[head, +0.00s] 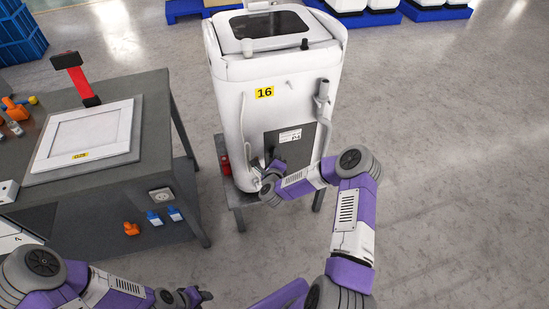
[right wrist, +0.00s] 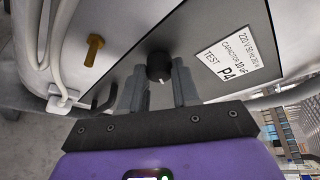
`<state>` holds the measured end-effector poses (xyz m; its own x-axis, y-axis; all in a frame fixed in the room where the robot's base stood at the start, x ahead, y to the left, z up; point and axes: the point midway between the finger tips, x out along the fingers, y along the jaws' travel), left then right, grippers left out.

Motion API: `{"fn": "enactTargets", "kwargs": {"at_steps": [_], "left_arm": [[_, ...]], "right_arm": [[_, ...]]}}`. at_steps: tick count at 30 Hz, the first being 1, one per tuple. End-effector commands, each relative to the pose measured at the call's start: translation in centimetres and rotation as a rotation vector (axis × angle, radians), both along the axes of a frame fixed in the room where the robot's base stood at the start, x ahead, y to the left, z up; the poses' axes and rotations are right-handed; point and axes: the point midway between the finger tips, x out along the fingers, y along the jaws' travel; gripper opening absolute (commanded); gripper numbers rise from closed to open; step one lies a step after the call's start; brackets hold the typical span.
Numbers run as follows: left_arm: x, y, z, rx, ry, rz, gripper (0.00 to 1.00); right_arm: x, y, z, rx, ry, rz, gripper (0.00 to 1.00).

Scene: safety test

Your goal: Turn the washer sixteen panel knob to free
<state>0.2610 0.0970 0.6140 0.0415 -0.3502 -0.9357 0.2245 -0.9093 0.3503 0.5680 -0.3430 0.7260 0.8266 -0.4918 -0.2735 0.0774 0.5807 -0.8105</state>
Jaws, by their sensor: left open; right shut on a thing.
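The white washer (head: 228,110) with the yellow "16" tag (head: 264,92) stands on a low grey stand. Its dark grey panel (head: 305,147) carries a white label reading "TEST P4", also in the right wrist view (right wrist: 228,60). A small round black knob (right wrist: 159,64) with a white mark at its lower edge is on the panel. My right gripper (right wrist: 160,82) is shut on the knob, one finger on each side; in the head view (head: 270,165) it hides the knob. My left gripper (head: 197,296) is open and empty, low in the head view, away from the washer.
A brass-coloured pin (right wrist: 94,48) and white hoses (right wrist: 63,30) are left of the knob; a dark hook (right wrist: 104,100) is close to the gripper. A grey workbench (head: 150,110) with a framed white panel (head: 84,138) stands left. Floor to the right is clear.

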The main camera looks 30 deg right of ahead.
Motion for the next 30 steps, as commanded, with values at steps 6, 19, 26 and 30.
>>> {"fn": "enactTargets", "kwargs": {"at_steps": [6,19,26,30], "left_arm": [[0.0,0.0,-1.1,0.0,0.0,0.0,0.43],[0.0,0.0,-2.5,0.0,0.0,0.0,0.43],[0.0,0.0,-2.7,0.0,0.0,0.0,0.43],[0.0,0.0,-2.7,0.0,0.0,0.0,0.43]], "right_arm": [[0.1,0.2,-0.3,-0.187,0.043,0.003,0.0],[0.1,0.3,-0.4,-0.422,0.102,0.002,0.0],[0.0,0.2,-0.4,-0.465,0.114,0.002,0.0],[0.0,0.2,-0.4,-0.471,0.116,0.001,0.0]]}}
